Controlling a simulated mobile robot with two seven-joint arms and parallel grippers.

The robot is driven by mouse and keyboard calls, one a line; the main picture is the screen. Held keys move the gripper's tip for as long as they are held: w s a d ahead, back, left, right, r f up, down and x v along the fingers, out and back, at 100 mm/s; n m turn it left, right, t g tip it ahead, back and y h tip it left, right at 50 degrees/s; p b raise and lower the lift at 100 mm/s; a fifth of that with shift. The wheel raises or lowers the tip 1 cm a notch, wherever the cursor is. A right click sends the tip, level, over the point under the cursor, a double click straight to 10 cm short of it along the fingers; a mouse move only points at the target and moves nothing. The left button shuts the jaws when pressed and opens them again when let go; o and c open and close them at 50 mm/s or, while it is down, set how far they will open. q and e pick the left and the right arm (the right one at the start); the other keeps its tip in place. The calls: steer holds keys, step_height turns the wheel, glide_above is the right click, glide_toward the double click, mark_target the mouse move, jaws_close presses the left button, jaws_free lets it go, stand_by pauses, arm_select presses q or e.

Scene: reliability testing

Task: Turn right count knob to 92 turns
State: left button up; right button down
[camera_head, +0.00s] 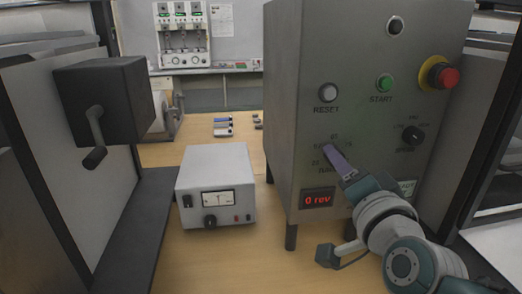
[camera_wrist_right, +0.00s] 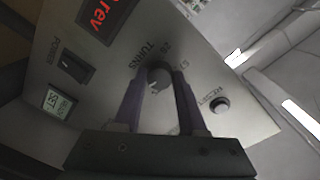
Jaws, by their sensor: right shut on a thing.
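The grey control box (camera_head: 385,60) stands on the table at right. In the right wrist view, the purple fingers of my right gripper (camera_wrist_right: 158,84) are shut on the knob, one on each side. The knob's exact setting cannot be read. The red display (camera_head: 318,200) below reads "0 rev". My left gripper is not in view.
On the panel are a RESET button (camera_head: 328,92), green START button (camera_head: 384,83), red emergency stop (camera_head: 445,76) and black SPEED knob (camera_head: 413,135). A white meter box (camera_head: 215,170) stands left of the control box. A black crank unit (camera_head: 105,95) is at far left.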

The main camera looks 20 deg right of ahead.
steer(key=shift+m, duration=1.5)
steer(key=shift+c, duration=2.3)
jaws_free()
steer(key=v, duration=1)
steer(key=shift+r+p, duration=0.15)
steer(key=shift+p, duration=0.2)
